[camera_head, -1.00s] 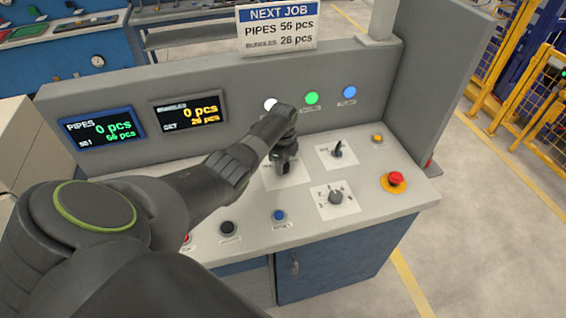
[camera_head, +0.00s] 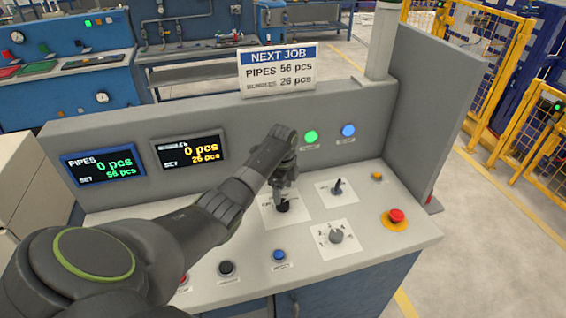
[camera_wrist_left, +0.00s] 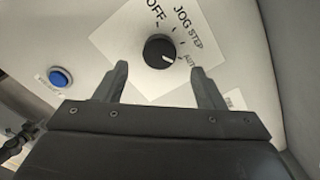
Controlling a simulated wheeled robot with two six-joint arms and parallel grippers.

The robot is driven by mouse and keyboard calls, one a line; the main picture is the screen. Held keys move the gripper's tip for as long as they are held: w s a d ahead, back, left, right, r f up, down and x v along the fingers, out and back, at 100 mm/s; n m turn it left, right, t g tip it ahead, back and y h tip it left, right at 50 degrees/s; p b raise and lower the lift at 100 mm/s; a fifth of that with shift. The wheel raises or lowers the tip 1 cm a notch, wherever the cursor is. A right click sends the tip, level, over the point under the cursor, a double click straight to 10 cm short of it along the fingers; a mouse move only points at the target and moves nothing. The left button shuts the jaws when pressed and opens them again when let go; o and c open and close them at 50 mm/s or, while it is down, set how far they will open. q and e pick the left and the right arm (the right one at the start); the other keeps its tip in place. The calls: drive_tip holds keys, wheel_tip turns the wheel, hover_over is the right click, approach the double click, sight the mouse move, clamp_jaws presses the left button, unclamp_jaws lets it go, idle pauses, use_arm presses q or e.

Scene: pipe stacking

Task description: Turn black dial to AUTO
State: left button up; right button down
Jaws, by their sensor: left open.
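The black dial (camera_head: 283,205) sits on a white label plate on the sloped panel. In the left wrist view the dial (camera_wrist_left: 160,51) has OFF, JOG, STEP and AUTO printed around it. A pale mark on its lower right edge faces the AUTO side. My left gripper (camera_head: 286,188) is just above the dial in the head view. In the left wrist view its two fingers (camera_wrist_left: 162,85) are spread, with nothing between them, and the dial appears beyond the tips, apart from them. My right gripper is not in view.
A small lever switch (camera_head: 338,187), a grey rotary knob (camera_head: 336,236), a red emergency button (camera_head: 396,216) and a blue button (camera_head: 279,256) stand around the dial. The upright panel (camera_head: 230,120) behind carries two displays, lamps and a NEXT JOB sign.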

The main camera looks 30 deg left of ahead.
sight(283, 203)
use_arm(q)
wheel_tip(283, 203, up, 12)
drive_tip(key=b, duration=0.2)
drive_tip(key=shift+f, duration=0.15)
idle(0.5)
